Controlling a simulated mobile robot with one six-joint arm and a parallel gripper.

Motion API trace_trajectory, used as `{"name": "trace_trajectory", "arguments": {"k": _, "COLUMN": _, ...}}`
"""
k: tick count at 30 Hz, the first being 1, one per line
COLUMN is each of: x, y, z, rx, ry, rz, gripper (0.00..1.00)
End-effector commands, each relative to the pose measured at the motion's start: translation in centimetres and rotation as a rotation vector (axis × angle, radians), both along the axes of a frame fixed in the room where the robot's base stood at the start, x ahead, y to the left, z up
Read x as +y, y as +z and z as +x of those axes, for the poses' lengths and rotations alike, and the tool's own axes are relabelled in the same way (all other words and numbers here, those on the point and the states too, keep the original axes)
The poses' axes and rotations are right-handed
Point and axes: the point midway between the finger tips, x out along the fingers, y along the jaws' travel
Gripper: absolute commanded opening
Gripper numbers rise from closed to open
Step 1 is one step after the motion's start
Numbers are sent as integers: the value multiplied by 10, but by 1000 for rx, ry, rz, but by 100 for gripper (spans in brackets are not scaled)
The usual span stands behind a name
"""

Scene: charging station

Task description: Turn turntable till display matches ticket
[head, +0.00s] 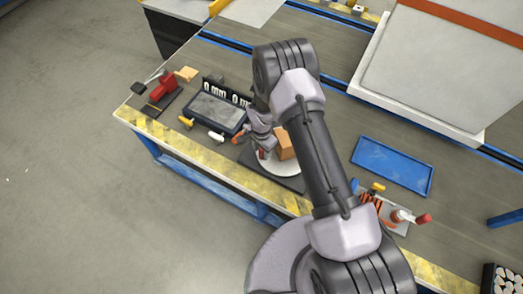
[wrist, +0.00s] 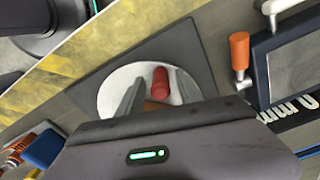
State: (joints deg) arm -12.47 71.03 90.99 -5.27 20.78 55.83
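The turntable is a white disc (wrist: 112,92) on a dark square plate (wrist: 193,48); in the head view the disc (head: 268,168) is partly hidden by my arm. A red upright peg (wrist: 160,78) and a brown block (wrist: 155,105) stand on it; the block also shows in the head view (head: 285,147). My gripper (wrist: 158,90) is over the disc, its fingers apart on either side of the peg, with gaps visible. Contact depth is unclear. The display (head: 226,90) shows white "0 mm" characters, partly hidden by my arm. I cannot identify a ticket.
A dark framed panel (head: 214,111) lies left of the turntable, with an orange-tipped handle (wrist: 239,50) near it. A red clamp-like tool (head: 162,87) is at far left. A blue tray (head: 393,166) and small tools (head: 398,215) are at right. A large pale box stands behind.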

Motion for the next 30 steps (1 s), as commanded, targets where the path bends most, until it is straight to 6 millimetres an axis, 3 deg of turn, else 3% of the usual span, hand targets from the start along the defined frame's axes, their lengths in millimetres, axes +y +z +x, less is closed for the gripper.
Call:
{"name": "trace_trajectory", "arguments": {"k": 1, "x": 0, "y": 0, "z": 0, "rx": 0, "ry": 0, "rz": 0, "gripper": 31}}
{"name": "trace_trajectory", "arguments": {"k": 6, "x": 0, "y": 0, "z": 0, "rx": 0, "ry": 0, "rz": 0, "gripper": 0}}
{"name": "trace_trajectory", "arguments": {"k": 30, "x": 0, "y": 0, "z": 0, "rx": 1, "ry": 0, "rz": -1, "gripper": 0}}
